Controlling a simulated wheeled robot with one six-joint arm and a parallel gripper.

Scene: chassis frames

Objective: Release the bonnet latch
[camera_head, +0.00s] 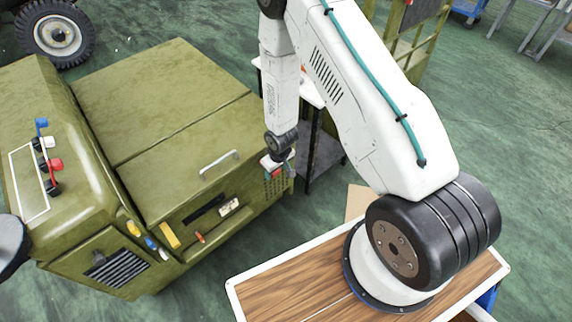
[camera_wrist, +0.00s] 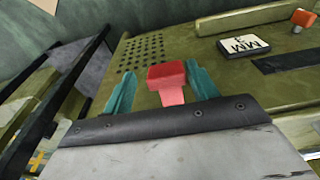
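The olive bonnet (camera_head: 190,160) lies closed on the machine, with a pale bar handle (camera_head: 219,163) on its top. A red block on a paler red stem (camera_wrist: 167,77), which looks like the latch, shows in the wrist view at the machine's front face, near a patch of small holes. My gripper (camera_head: 276,168) is at the front right corner of the machine. In the wrist view its two teal fingers (camera_wrist: 160,78) stand open on either side of the red block. A gap shows on the left; the right finger is very near or touching.
A white label plate (camera_wrist: 243,45), a dark slot (camera_wrist: 283,62) and an orange-red knob (camera_wrist: 303,18) lie along the front face. A dark-legged table (camera_head: 318,140) stands behind my gripper. A wood-topped surface (camera_head: 290,290) is under my arm's base.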

